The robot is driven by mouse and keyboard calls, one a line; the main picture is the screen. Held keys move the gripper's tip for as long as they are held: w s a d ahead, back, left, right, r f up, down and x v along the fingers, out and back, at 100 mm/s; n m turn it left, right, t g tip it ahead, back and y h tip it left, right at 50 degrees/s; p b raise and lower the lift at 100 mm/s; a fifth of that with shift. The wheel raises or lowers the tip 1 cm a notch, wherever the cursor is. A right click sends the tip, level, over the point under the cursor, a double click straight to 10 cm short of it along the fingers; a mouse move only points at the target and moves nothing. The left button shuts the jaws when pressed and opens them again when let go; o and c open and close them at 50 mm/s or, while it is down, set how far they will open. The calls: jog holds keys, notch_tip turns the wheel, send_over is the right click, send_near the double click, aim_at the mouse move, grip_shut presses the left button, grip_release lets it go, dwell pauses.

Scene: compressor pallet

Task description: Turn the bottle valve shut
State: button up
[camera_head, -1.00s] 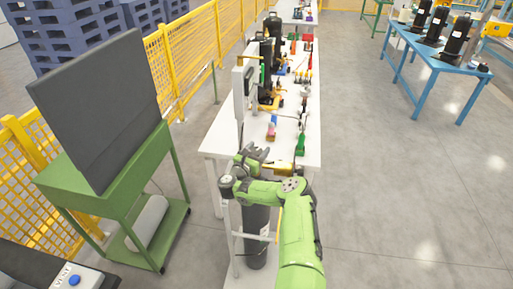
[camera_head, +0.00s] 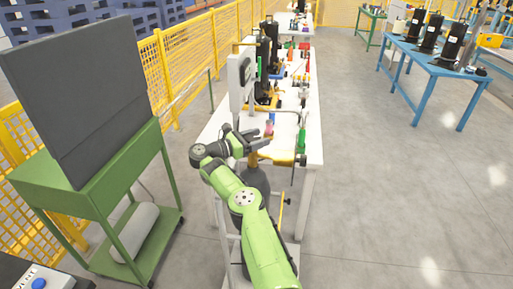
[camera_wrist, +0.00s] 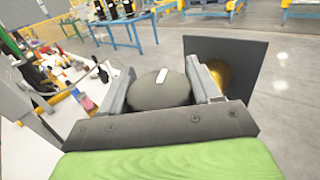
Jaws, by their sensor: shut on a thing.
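My gripper (camera_head: 262,138) reaches in from the left at the height of the valve. In the wrist view its two fingers (camera_wrist: 162,88) are on either side of a dark grey round knob (camera_wrist: 150,95) with a white mark on its top. My gripper is shut on this knob. The finger contact is hidden in the head view.
The white table (camera_head: 312,150) stretches away with fittings and dark bottles. A grey upright box (camera_head: 240,75) stands at its left edge. A green cart (camera_head: 95,165) with a dark panel is at the left. The floor at the right is clear up to a blue table (camera_head: 450,70).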

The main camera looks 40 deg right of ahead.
jog(key=shift+r+g+b, duration=0.1)
jog(key=shift+g+b, duration=0.4)
jog(key=o, duration=1)
jog(key=shift+s+d, duration=0.1)
jog(key=shift+c, duration=0.2)
